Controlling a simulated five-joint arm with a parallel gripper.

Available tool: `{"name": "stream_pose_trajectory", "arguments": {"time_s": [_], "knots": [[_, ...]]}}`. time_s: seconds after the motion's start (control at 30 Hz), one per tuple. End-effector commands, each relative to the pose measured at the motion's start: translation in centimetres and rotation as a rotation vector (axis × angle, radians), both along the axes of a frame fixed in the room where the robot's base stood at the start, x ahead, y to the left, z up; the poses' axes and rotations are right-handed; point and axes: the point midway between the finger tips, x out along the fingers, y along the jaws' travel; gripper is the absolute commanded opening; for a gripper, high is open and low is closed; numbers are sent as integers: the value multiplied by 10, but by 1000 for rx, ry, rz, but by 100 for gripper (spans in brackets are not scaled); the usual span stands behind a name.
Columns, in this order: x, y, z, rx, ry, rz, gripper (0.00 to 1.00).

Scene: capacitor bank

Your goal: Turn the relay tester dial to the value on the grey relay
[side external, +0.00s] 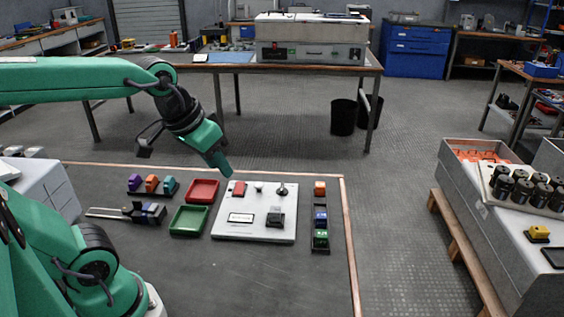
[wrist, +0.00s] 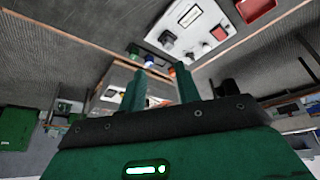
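The white relay tester panel (side external: 226,231) lies on the dark table mat. It bears a red block (side external: 239,188), a white label window (side external: 240,218), a small knob (side external: 258,187), a black upright lever (side external: 282,189) and a black square part (side external: 274,219). I cannot tell for sure which part is the dial, or read its marks. No grey relay is clearly made out. My gripper (side external: 222,169) hangs above the panel's far left edge, apart from it. In the wrist view its two fingers (wrist: 161,82) stand apart with nothing seen held; the panel (wrist: 207,50) shows beyond.
A red tray (side external: 201,191) and green tray (side external: 189,220) lie left of the panel. A rack (side external: 320,250) of coloured blocks stands right. Bare mat lies in front.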

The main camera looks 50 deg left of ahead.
Motion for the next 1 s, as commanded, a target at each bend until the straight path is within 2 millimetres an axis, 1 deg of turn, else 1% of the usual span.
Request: {"name": "stream_pose_trajectory", "arguments": {"time_s": [0.03, 0.27, 0.47, 0.77, 1.0], "knots": [[10, 2, 1, -6, 17, 21, 33], [52, 13, 3, -35, 78, 115, 33], [90, 24, -3, -59, 129, 198, 33], [145, 44, -26, -92, 206, 323, 33], [186, 62, -55, -113, 268, 426, 33]]}}
